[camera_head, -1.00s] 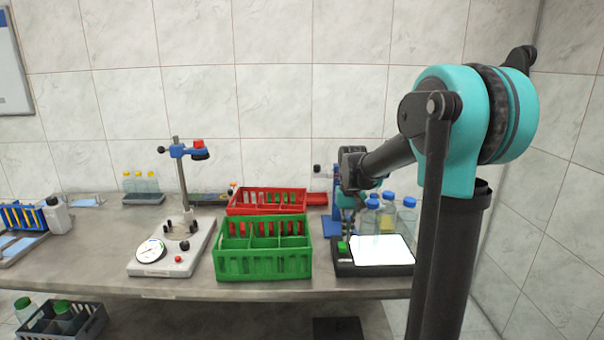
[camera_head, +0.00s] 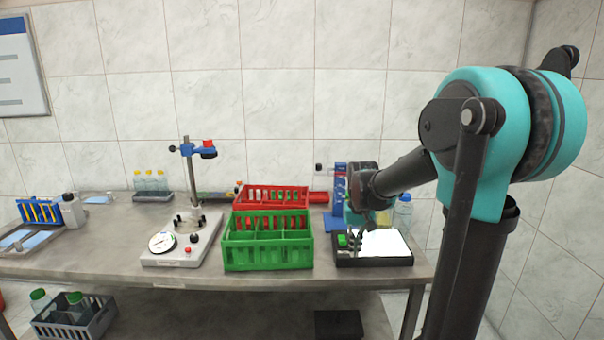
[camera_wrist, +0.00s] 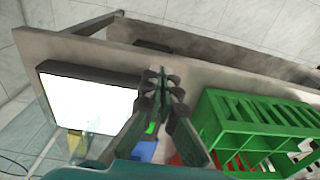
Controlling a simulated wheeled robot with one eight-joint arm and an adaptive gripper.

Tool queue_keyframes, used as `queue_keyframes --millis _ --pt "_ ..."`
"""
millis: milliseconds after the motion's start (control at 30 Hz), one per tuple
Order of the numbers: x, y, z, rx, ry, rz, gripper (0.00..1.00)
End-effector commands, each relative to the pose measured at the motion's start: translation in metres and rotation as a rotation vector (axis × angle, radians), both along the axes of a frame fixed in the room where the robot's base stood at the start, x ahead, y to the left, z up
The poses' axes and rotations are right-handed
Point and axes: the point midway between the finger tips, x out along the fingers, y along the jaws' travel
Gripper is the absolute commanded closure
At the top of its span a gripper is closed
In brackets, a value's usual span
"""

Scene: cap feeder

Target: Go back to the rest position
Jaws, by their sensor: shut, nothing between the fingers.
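My gripper (camera_head: 357,240) is low over the left part of the black-framed light plate (camera_head: 398,260), near its green button (camera_head: 342,240), at the right of the bench. In the wrist view my gripper's fingers (camera_wrist: 163,80) are together with nothing between them. There the plate's bright face (camera_wrist: 90,103) lies to their left and the green crate (camera_wrist: 205,115) to their right. Whether the fingers touch the plate cannot be told. My arm hides part of the bottles (camera_head: 403,212) behind it.
The green crate (camera_head: 268,262) stands left of the plate, with a red crate (camera_head: 240,198) behind it. A white-based stand (camera_head: 185,248) with a dial stands further left. A blue rack (camera_head: 338,185) stands behind my gripper. The front bench edge (camera_head: 200,283) shows below.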

Motion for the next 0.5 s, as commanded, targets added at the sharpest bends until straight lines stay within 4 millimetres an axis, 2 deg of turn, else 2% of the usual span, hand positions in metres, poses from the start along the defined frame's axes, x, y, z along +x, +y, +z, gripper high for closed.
queue_keyframes --millis 267,500 --pt "-0.053 -0.012 -0.023 0.004 -0.084 -0.001 1.0" --pt "-0.132 -0.024 -0.064 0.003 -0.212 -0.003 1.0"
